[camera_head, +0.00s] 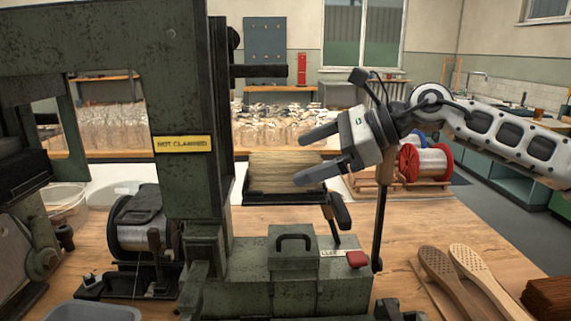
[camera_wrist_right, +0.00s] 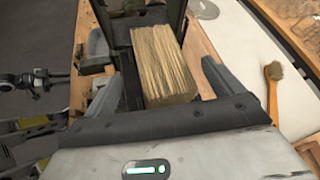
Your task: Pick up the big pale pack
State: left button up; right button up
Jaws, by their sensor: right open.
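The big pale pack (camera_head: 287,170) is a block of straw-coloured bristle fibre lying in a dark tray (camera_head: 290,200) behind the green machine. In the right wrist view the pack (camera_wrist_right: 162,65) lies between the two fingers of my right gripper (camera_wrist_right: 160,78), seen from above. In the head view my right gripper (camera_head: 309,157) comes in from the right, open and empty, with its fingers pointing left in front of or above the pack. I cannot tell the exact gap. The pack's lower part is hidden by the tray wall. My left gripper is not in view.
The tall green machine (camera_head: 190,90) with a "NOT CLAMPED" label stands left of the pack. Red-flanged spools (camera_head: 425,162) stand to the right. Wooden brush bodies (camera_head: 465,275) lie front right. A round-headed brush (camera_wrist_right: 273,72) lies on the white surface. Bare wood (camera_head: 440,215) is clear at right.

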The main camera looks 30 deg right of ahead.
aim_at(298, 157)
jog(key=x, duration=0.2)
jog(key=shift+w+a+p, duration=0.25)
jog(key=shift+a+p, duration=0.1)
jog(key=shift+w+a+f, duration=0.15)
jog(key=shift+w+f, duration=0.05)
jog(key=shift+w, duration=0.05)
jog(key=shift+f, duration=0.1)
jog(key=c, duration=1.2)
